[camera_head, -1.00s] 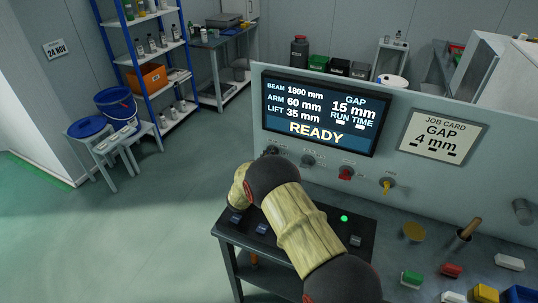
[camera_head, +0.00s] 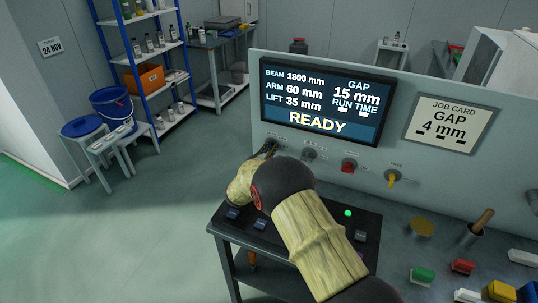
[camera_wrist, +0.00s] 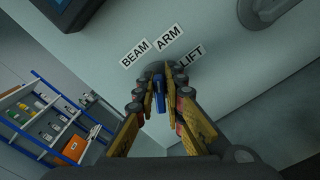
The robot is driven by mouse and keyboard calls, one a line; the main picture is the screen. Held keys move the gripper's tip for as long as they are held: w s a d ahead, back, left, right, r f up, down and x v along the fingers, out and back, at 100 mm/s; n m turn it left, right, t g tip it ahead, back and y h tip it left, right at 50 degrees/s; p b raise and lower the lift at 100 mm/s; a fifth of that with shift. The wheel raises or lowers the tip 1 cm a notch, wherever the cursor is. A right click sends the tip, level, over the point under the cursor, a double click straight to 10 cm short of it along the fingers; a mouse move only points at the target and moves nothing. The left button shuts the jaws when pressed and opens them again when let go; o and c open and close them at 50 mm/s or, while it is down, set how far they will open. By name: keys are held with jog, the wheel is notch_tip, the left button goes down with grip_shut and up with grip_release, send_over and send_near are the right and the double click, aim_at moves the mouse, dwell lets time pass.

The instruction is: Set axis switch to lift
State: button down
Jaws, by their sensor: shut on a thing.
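The axis switch (camera_wrist: 158,88) is a small blue knob on the grey panel in the wrist view. Labels BEAM (camera_wrist: 134,52), ARM (camera_wrist: 168,39) and LIFT (camera_wrist: 191,57) fan out around its upper end. My gripper (camera_wrist: 158,103) has its yellow and dark fingers closed on the knob from both sides. The exact label the knob points at is hard to tell, as the fingers cover part of it. In the head view my gripper (camera_head: 268,149) is at the panel's left end, and the switch is hidden there. The screen (camera_head: 325,108) reads READY, LIFT 35 mm, GAP 15 mm.
To the right on the panel are a dark knob (camera_head: 309,154), a red knob (camera_head: 348,165) and a yellow switch (camera_head: 393,178). A job card (camera_head: 450,124) reads GAP 4 mm. Coloured blocks lie on the bench at lower right. Open floor is at left.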

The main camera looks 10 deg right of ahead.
jog(key=m+b, duration=0.4)
jog(key=shift+s+f+m, duration=0.1)
jog(key=shift+f+m, duration=0.2)
jog(key=shift+f, duration=0.05)
jog(key=m+b, duration=0.1)
jog(key=m, duration=0.4)
jog(key=shift+d+f+m, duration=0.1)
jog(key=shift+f+m, duration=0.05)
jog(key=shift+m, duration=0.15)
jog(key=c, duration=1.9)
grip_release()
jog(key=v, duration=1.2)
